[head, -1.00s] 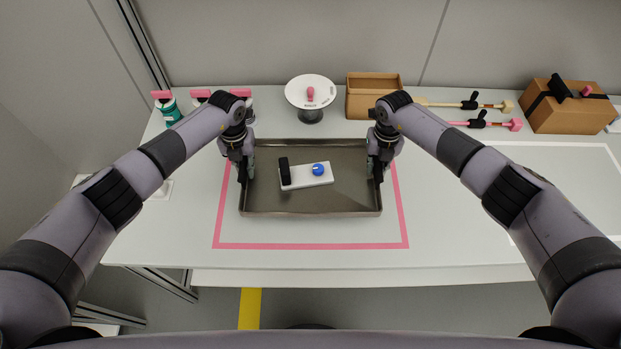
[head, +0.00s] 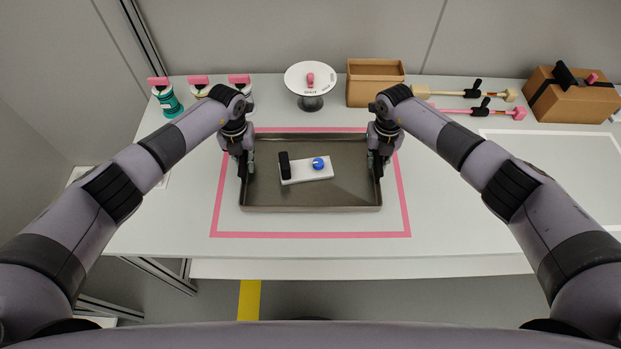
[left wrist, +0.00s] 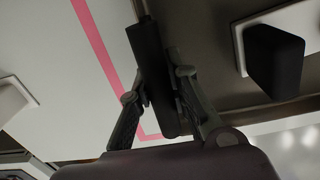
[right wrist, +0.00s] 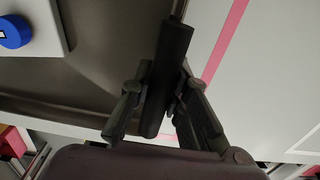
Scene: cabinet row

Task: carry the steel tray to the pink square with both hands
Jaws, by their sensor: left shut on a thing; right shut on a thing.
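The steel tray (head: 310,196) is a dark, shallow rectangular pan. In the head view it appears within the pink square outline (head: 310,235), toward its far side; whether it touches the table is hard to tell. A white block (head: 318,174) with a black upright part (head: 285,165) and a blue knob (head: 318,163) lies in the tray. My left gripper (head: 244,166) is at the tray's left side, shut on a dark bar handle (left wrist: 150,75). My right gripper (head: 375,166) is shut on the matching handle (right wrist: 167,75) at the right side.
Behind the tray stand a round white stand (head: 311,78) and an open cardboard box (head: 375,82). Pink-topped bottles (head: 166,98) are at back left. Two mallets (head: 480,110) and a strapped box (head: 575,98) are at back right. The white-outlined area (head: 570,165) at right is clear.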

